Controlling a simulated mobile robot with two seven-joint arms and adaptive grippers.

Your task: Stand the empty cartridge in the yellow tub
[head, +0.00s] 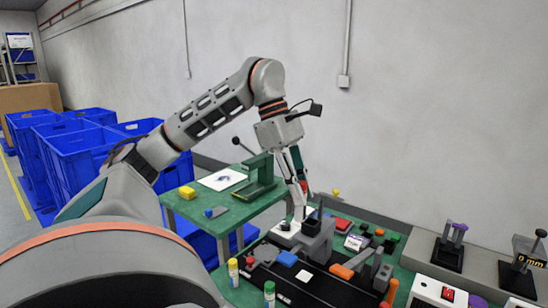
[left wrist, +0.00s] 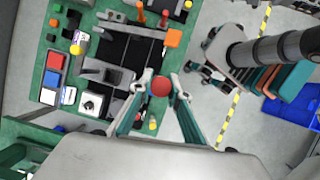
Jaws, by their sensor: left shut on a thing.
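My left gripper (head: 300,192) is above the green workbench, fingers pointing down. In the left wrist view its fingertips (left wrist: 161,84) close on a red round-ended thing (left wrist: 161,87). Only its red end shows clearly, so I cannot tell whether it is the empty cartridge. Upright capped cylinders, one yellow-capped (head: 233,271) and one green-capped (head: 269,294), stand at the near edge of the bench. A small yellow object (head: 187,192) lies on the left green table; I cannot tell whether it is the yellow tub. My right gripper is not in view.
A grey fixture (head: 317,240) stands just below the gripper on a black mat (head: 325,287). A green press (head: 258,178) with a lever stands on the left table. Blue crates (head: 75,160) are stacked at the left. Grey rack units (head: 465,262) stand at the right.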

